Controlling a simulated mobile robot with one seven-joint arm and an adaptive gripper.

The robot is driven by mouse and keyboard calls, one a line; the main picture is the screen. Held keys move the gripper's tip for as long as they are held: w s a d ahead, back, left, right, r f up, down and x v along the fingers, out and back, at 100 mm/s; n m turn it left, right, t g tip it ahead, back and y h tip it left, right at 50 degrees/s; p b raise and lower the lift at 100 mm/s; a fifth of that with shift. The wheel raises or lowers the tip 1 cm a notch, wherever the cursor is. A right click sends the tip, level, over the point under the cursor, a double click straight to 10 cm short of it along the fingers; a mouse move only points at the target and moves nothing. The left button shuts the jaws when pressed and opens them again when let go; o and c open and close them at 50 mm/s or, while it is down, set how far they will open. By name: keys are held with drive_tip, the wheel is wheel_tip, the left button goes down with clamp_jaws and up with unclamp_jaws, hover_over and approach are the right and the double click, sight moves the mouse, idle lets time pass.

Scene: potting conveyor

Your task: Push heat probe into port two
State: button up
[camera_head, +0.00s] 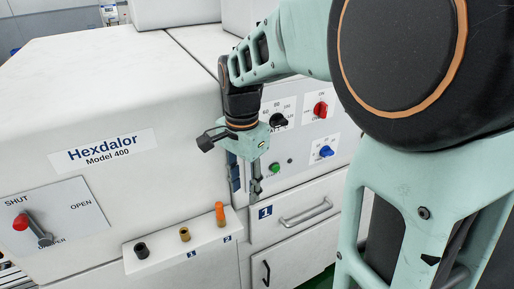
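An orange peg-shaped piece (220,214), which looks like the heat probe, stands upright on the white ledge (165,262), above the label 2 (227,239). Its lower end meets the ledge top; how deep it sits in port two cannot be told. A brass-coloured socket (185,234) stands above the label 1, and a dark socket (141,250) stands at the ledge's left end. My gripper (246,188) points down, above and to the right of the orange piece. Its fingers are apart with nothing seen between them, and it does not appear to touch the piece.
A white Hexdalor machine (105,100) fills the left, with a red-knobbed lever (32,229). Behind my gripper is a panel with a black dial (279,120), red knob (320,109), blue knob (326,151) and green button (276,168). A drawer handle (306,211) sticks out at right.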

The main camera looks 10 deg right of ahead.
drive_tip(key=w+d+f+n+p, duration=0.1)
drive_tip(key=w+d+f+n, duration=0.1)
drive_tip(key=d+f+n, duration=0.8)
wheel_tip(320, 180, down, 3)
drive_tip(key=d, duration=0.2)
drive_tip(key=shift+w+d, duration=0.35)
